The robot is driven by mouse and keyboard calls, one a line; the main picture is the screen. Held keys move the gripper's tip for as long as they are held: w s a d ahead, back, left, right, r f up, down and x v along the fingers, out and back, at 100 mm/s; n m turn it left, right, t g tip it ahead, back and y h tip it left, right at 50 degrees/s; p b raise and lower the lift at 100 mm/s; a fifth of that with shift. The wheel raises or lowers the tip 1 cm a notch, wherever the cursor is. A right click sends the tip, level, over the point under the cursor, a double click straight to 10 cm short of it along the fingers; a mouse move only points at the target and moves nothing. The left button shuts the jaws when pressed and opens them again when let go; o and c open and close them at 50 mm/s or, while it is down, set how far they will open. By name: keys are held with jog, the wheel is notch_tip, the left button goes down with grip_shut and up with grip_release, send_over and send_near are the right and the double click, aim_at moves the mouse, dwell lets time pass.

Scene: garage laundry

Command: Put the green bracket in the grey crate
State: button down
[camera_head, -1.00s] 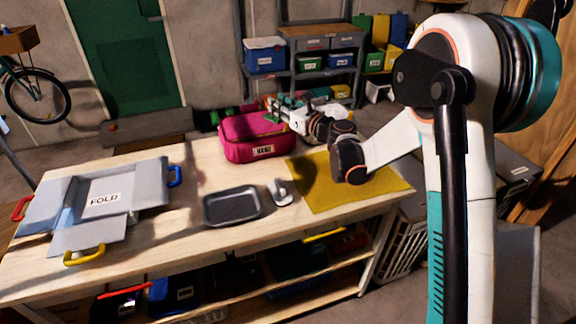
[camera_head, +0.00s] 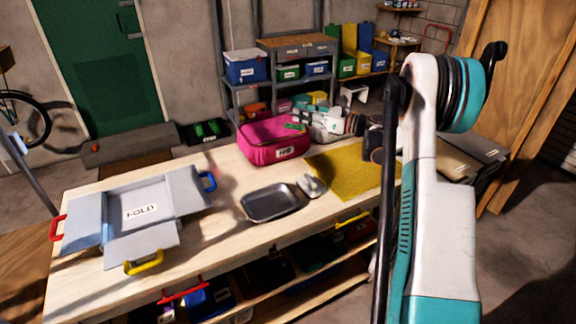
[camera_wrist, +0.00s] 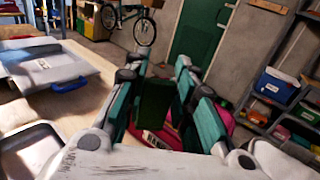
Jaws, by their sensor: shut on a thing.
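My gripper (camera_head: 305,119) is above the back right of the workbench, just behind and over the pink bag (camera_head: 262,140). In the wrist view its teal fingers (camera_wrist: 165,95) are closed on a dark green piece, the green bracket (camera_wrist: 154,103). A light grey panelled thing marked FOLD (camera_head: 118,228), with red, yellow and blue handles, lies at the bench's left. I cannot tell for certain which thing is the grey crate.
A dark tray (camera_head: 250,207), a small grey object (camera_head: 311,186) and a yellow mat (camera_head: 340,180) lie on the bench. A shelf rack (camera_head: 229,92) with coloured bins stands behind. Bare wood shows between the tray and the panelled thing.

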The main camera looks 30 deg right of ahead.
jog(key=shift+s+f, duration=0.1)
jog(key=shift+f, duration=0.25)
notch_tip(320, 180, down, 19)
jog(key=b, duration=0.6)
jog(key=shift+f, duration=0.15)
jog(key=shift+f, duration=0.2)
jog(key=c, duration=1.6)
grip_release()
jog(key=shift+r, duration=0.15)
